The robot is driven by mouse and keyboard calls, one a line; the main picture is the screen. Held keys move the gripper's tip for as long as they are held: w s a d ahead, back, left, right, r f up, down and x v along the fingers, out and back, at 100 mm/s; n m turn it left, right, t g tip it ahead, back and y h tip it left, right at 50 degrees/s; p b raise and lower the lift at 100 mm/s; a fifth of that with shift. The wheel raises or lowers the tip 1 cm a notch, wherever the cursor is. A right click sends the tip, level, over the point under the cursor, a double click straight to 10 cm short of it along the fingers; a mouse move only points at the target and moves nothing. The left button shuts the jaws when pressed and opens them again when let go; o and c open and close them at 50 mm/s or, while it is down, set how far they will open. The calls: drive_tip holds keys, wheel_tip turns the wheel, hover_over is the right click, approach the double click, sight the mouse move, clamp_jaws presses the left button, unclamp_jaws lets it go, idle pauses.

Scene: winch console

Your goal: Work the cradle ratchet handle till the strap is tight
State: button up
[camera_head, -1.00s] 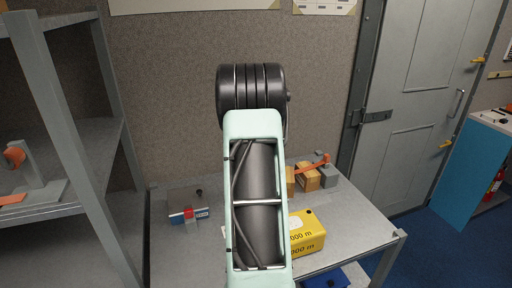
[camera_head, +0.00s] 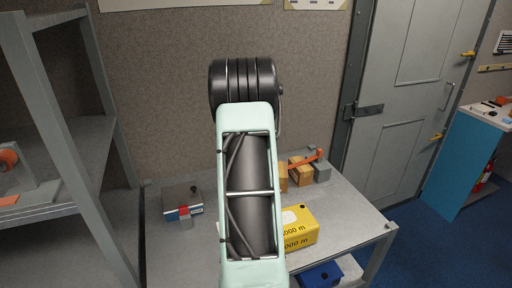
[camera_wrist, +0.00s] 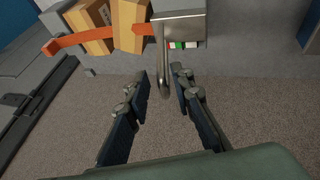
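The ratchet (camera_wrist: 180,25) is a grey block with a metal handle (camera_wrist: 165,65) hanging toward my gripper in the wrist view. An orange strap (camera_wrist: 72,40) runs from it across wooden blocks (camera_wrist: 130,25). The strap (camera_head: 308,158) and ratchet block (camera_head: 322,172) also show at the back right of the table in the head view. My gripper (camera_wrist: 162,82) is open, its two fingers apart. The handle's end appears between the fingertips in the picture, with gaps on both sides; depth is hard to judge. My arm hides the gripper in the head view.
The grey table (camera_head: 345,207) also bears a yellow box (camera_head: 300,228) and a grey device with a red and blue front (camera_head: 183,205). A grey shelf (camera_head: 65,130) stands left. A door (camera_head: 400,110) and blue cabinet (camera_head: 468,160) stand right.

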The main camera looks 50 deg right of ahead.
drive_tip(key=shift+w+a, duration=0.1)
drive_tip(key=shift+a, duration=0.05)
drive_tip(key=v, duration=1.2)
